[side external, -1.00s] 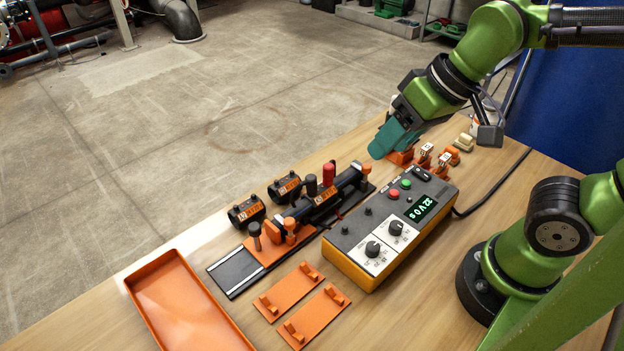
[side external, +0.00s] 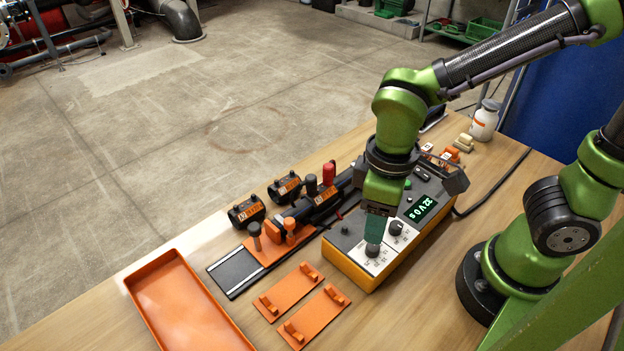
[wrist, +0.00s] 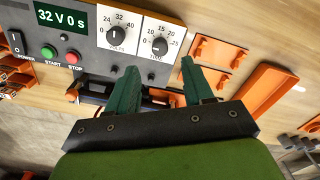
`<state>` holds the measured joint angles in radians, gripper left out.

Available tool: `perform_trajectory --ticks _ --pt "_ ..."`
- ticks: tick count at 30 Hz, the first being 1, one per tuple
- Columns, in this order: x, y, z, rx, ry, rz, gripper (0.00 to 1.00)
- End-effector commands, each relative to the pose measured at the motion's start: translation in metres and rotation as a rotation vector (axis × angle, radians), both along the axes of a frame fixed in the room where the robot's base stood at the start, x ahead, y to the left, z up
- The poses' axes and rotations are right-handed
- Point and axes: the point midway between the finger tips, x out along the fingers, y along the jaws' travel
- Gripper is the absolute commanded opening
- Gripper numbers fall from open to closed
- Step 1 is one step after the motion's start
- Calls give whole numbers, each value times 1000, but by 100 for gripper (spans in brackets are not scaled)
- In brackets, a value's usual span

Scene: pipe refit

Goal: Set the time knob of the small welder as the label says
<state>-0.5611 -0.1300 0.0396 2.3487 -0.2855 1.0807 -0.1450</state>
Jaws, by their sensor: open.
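The small welder (side external: 345,262) is a grey and orange box on the bench; its green display (wrist: 60,20) reads 32 V 0 s. The time knob (wrist: 160,47) is black on a white scale panel; its exact pointer setting is too small to read surely. The volts knob (wrist: 115,37) sits to its left in the wrist view and also shows in the side view (side external: 396,228). My gripper (wrist: 158,66) is open and empty, pointing down close to the time knob, which lies between the finger lines. Contact is not visible. Black couplers (side external: 246,211) carry orange labels, illegible here.
A clamp rig (side external: 270,243) holding a dark pipe stands left of the welder. Two orange plates (side external: 289,290) and an empty orange tray (side external: 180,300) lie in front. Green start (wrist: 49,53) and red stop (wrist: 73,57) buttons are beside the display. A white bottle (side external: 484,120) stands behind.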

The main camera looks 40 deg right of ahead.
Motion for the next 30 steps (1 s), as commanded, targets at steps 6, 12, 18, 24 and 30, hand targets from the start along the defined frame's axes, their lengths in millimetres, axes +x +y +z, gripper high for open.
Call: perform_trajectory --ticks 6,12,18,24,30 --pt "-2 -1 -43 -3 6 0 52" --pt "-1 0 -64 -1 3 -1 52" --pt "0 0 -68 0 -1 -1 52" --pt "0 0 -67 0 -1 -1 45" --pt "0 0 -67 0 -1 0 15"
